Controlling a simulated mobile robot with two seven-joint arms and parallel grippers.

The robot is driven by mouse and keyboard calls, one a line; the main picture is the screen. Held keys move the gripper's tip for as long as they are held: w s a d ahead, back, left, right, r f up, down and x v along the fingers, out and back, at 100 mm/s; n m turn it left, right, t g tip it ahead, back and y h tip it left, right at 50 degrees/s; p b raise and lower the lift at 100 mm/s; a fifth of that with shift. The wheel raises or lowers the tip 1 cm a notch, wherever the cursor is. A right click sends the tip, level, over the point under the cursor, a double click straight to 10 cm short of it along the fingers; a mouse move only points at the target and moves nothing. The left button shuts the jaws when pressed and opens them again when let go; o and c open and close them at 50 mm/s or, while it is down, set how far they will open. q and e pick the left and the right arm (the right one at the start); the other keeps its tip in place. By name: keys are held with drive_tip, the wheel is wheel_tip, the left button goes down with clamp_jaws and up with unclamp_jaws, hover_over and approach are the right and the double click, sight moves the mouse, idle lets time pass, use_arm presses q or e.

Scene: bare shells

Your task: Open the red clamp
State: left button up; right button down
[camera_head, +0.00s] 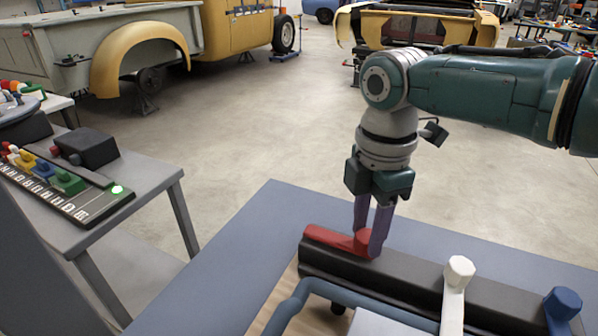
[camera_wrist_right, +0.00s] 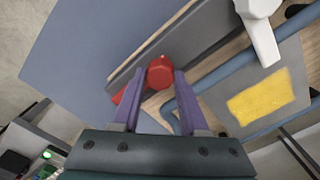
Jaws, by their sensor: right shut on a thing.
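The red clamp (camera_head: 328,238) lies along the left end of a black bar (camera_head: 410,280) on the table in the head view. Its arm points left and its rounded red knob shows in the right wrist view (camera_wrist_right: 160,72), between my fingers. My right gripper (camera_head: 368,238) comes down from above, with its two purple fingers shut on the red clamp at the knob. Its fingers also show in the right wrist view (camera_wrist_right: 159,88). Part of the knob is hidden by the fingers in the head view. My left gripper is not in view.
A white clamp (camera_head: 457,290) and a blue clamp (camera_head: 562,308) stand upright farther right on the bar. A blue-grey pipe (camera_head: 300,293) bends in front. The grey tabletop (camera_head: 255,235) is clear to the left. A side table (camera_head: 150,185) with a switch panel stands at left.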

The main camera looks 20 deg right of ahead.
drive_tip(key=shift+c, duration=2.1)
unclamp_jaws()
drive_tip(key=shift+r, duration=0.1)
drive_tip(key=shift+r, duration=0.4)
wheel_tip(320, 180, up, 9)
drive_tip(key=p, duration=0.1)
drive_tip(key=shift+p, duration=0.4)
